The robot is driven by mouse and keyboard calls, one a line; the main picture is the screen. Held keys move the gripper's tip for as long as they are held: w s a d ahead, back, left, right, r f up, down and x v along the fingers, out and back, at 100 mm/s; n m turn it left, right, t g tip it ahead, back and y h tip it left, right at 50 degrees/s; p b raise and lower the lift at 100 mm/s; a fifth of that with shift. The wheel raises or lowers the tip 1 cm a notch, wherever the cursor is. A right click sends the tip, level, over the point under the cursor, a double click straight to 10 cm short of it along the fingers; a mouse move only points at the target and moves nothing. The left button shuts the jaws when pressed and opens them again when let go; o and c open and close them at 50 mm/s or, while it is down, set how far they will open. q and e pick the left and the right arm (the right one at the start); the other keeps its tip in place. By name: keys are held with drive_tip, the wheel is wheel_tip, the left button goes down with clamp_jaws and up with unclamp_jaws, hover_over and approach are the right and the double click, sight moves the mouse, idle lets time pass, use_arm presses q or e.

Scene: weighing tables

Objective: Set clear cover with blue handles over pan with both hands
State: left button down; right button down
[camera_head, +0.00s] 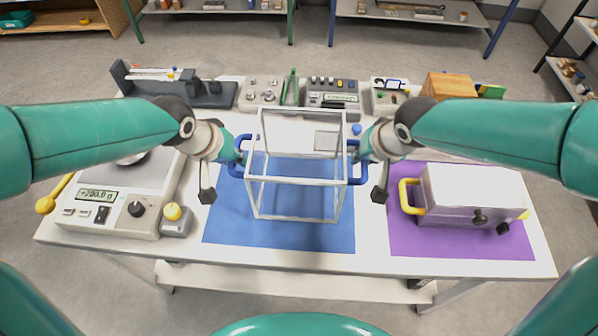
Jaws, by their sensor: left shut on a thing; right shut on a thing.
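The clear cover (297,182) is a see-through box with pale edges and a blue handle on each side. It is upright over the blue mat (225,225); I cannot tell whether it touches the mat. My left gripper (236,156) is shut on the left blue handle (238,170). My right gripper (361,157) is shut on the right blue handle (357,180). The pan (120,168) is the flat grey plate on the scale (125,218) at the left, partly hidden by my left arm. A small object on it is mostly hidden.
A grey-white box (470,200) with yellow handles stands on the purple mat (425,245) at the right. Instruments and trays (332,92) line the table's back edge. The table's front strip is clear.

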drive_tip(key=shift+d, duration=0.1)
